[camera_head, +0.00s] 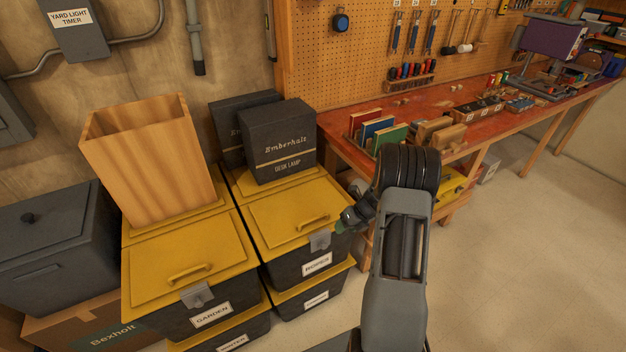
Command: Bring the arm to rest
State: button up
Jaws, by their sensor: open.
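My gripper (346,222) is at the end of my arm, left of the arm's black elbow. It is open, small in this view and partly hidden behind my arm. It is close to the front right corner of the yellow-lidded bin labelled ROPES (318,264); I cannot tell whether it touches. A small greenish patch shows by the fingers; I cannot tell what it is. My arm rises from the bottom of the view and bends over to the left at the top.
A yellow-lidded GARDEN bin (150,264) stands left, with a wooden bin (150,165) behind its handle. Black Emberhalt desk lamp boxes (283,142) stand behind the ROPES bin's handle. A red-topped workbench (440,118) runs along the pegboard. The floor (510,250) at right is clear.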

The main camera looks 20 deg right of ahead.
jog(key=s+a+r+n+h, duration=0.1)
jog(key=s+a+r+n, duration=0.5)
jog(key=r+n, duration=0.3)
jog(key=s+a+r+n+t+h, duration=0.1)
jog(key=s+a+r+n, duration=0.5)
jog(key=n, duration=0.9)
jog(key=s+a+r+n+h, duration=0.2)
jog(key=s+a+r+n, duration=0.4)
jog(key=r+n, duration=0.5)
jog(key=shift+a+r+n+h, duration=0.2)
jog(key=shift+r+n+h, duration=0.1)
jog(key=shift+r+n, duration=0.1)
jog(key=shift+s, duration=0.1)
